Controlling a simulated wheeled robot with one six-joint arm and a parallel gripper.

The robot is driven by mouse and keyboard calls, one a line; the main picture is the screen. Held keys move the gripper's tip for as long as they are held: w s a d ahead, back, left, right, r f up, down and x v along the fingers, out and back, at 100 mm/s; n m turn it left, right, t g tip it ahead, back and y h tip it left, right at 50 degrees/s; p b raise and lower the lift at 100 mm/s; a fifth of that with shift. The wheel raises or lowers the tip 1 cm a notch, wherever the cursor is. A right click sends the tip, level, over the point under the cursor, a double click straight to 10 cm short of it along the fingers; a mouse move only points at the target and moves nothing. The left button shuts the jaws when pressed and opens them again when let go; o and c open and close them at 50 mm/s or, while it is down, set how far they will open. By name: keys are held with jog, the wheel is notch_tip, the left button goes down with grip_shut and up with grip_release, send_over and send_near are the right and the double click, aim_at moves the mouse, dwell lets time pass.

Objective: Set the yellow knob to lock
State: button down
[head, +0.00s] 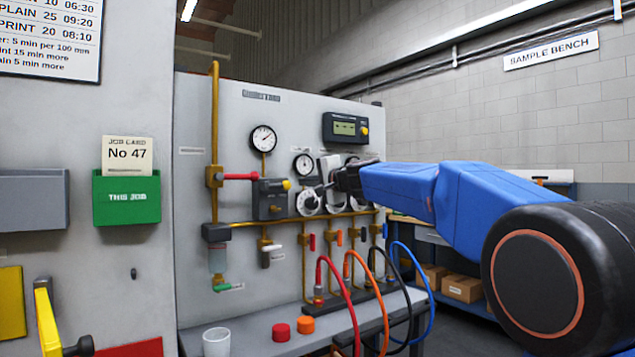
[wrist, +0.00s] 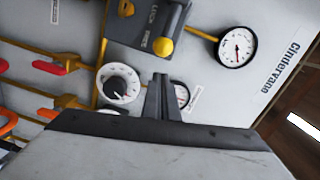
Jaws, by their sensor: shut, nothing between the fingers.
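The yellow knob (head: 287,184) is a small round ball at the upper right of a dark grey box (head: 270,201) on the panel. In the wrist view the yellow knob (wrist: 163,46) sits at one edge of the box (wrist: 146,20), beside small lettering; one word seems to read LOCK, and the other is hard to read. My gripper (head: 321,188) is to the right of the knob in the head view, apart from it. In the wrist view my gripper's fingers (wrist: 161,79) are together and empty, pointing toward the panel just below the knob.
A white dial (head: 308,202) and small gauge (head: 303,164) are close to my gripper. A larger gauge (head: 263,138) is above the box. A red lever (head: 240,177) is left of it. Coloured hoses (head: 343,290) rise from the bench below.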

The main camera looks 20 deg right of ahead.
aim_at(282, 184)
jog(key=shift+s+a+f, duration=0.1)
jog(key=shift+a+f, duration=0.05)
jog(key=shift+a, duration=0.35)
jog(key=shift+a+f, duration=0.15)
jog(key=shift+a, duration=0.35)
jog(key=shift+s+a, duration=0.25)
jog(key=shift+a, duration=0.5)
jog(key=shift+s+a, duration=0.2)
jog(key=shift+a, duration=0.5)
jog(key=shift+s+a, duration=0.25)
jog(key=shift+a, duration=0.5)
